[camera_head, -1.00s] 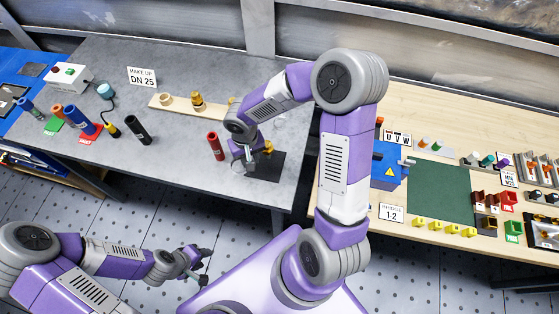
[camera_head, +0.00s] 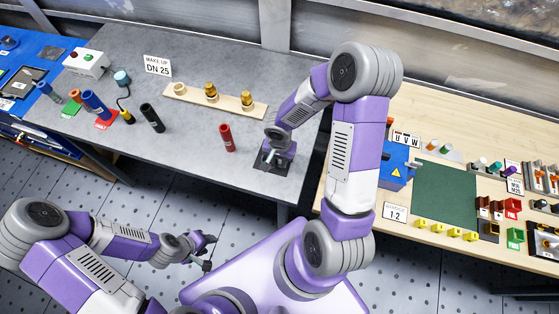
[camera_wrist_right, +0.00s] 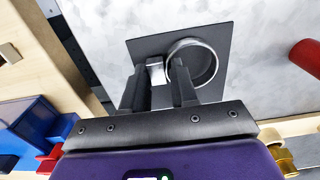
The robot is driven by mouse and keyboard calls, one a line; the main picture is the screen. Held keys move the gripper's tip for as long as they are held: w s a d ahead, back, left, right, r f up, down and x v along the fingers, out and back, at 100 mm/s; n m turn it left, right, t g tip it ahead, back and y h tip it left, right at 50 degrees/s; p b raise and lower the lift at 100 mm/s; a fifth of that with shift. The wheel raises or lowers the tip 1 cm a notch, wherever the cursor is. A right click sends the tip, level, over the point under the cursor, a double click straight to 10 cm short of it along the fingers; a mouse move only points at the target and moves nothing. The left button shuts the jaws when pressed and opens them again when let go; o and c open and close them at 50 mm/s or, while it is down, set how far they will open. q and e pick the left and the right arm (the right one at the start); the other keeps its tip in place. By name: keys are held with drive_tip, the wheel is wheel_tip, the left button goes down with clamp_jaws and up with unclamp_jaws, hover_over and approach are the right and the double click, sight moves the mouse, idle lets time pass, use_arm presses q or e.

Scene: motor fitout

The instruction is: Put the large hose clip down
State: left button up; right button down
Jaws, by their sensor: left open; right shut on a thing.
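The large hose clip (camera_wrist_right: 213,62) is a silver ring with a block-like screw housing (camera_wrist_right: 157,72). In the right wrist view it is over a dark square mat (camera_wrist_right: 143,48), near its right side. My right gripper (camera_wrist_right: 160,88) is shut on the clip's housing. I cannot tell whether the clip touches the mat. In the head view my right gripper (camera_head: 270,158) is low over the same mat (camera_head: 281,169) near the grey table's front corner, and mostly hides the clip. My left gripper (camera_head: 207,252) is open and empty, away from the table.
A red tube (camera_head: 226,138) stands left of the mat, with a black tube (camera_head: 152,118) farther left. A wooden board (camera_head: 228,104) with brass fittings (camera_head: 211,92) lies behind. A blue box (camera_head: 396,165) is on the wooden bench at right. Grey table between the tubes is clear.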

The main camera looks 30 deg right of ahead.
drive_tip(key=shift+w+f, duration=0.1)
drive_tip(key=shift+f, duration=0.3)
drive_tip(key=c, duration=1.3)
unclamp_jaws()
drive_tip(key=shift+f, duration=0.15)
drive_tip(key=shift+c, duration=0.2)
drive_tip(key=o, duration=0.5)
drive_tip(key=shift+c, duration=0.2)
